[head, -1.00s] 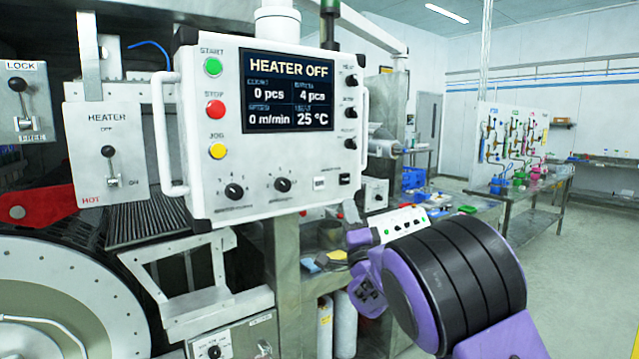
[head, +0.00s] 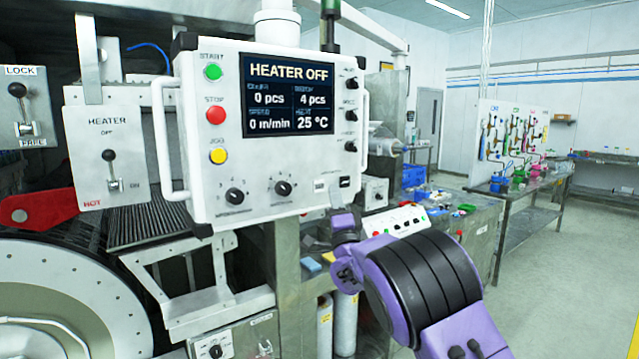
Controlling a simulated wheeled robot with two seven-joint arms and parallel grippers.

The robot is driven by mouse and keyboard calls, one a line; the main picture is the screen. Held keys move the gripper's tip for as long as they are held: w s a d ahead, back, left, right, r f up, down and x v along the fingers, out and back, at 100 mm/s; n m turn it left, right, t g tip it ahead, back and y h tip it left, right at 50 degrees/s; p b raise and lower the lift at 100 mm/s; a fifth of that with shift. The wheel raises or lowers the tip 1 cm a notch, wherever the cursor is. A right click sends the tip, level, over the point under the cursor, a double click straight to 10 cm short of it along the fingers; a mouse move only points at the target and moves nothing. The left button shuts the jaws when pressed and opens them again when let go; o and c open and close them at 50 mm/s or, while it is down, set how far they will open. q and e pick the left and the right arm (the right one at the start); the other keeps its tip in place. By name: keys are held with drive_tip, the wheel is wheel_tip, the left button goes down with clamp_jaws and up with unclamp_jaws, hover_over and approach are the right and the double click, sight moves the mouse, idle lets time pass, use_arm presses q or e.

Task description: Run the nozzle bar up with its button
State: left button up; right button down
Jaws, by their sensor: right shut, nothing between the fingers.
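My right gripper (head: 337,213) is shut and empty. It stands just below the lower right edge of the white control panel (head: 216,187), under two small push buttons, a white one (head: 320,186) and a black one (head: 346,182). The gripper looks close to these buttons, but I cannot tell whether it touches the panel. The labels by the buttons are too small to read, so I cannot tell which one runs the nozzle bar. I cannot make out the nozzle bar for certain. My left gripper is not in view.
The panel's screen (head: 291,94) reads HEATER OFF, 0 pcs, 4 pcs and 25 °C. White handles flank the panel. A heater lever box (head: 120,165) and a large drum (head: 50,300) are at left. A small button box (head: 395,222) sits behind my right arm.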

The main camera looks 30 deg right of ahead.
sight(319, 186)
drive_tip(key=shift+w+a, duration=0.1)
drive_tip(key=shift+w, duration=1.25)
idle(1.0)
drive_tip(key=shift+w+y, duration=0.3)
drive_tip(key=shift+w, duration=0.15)
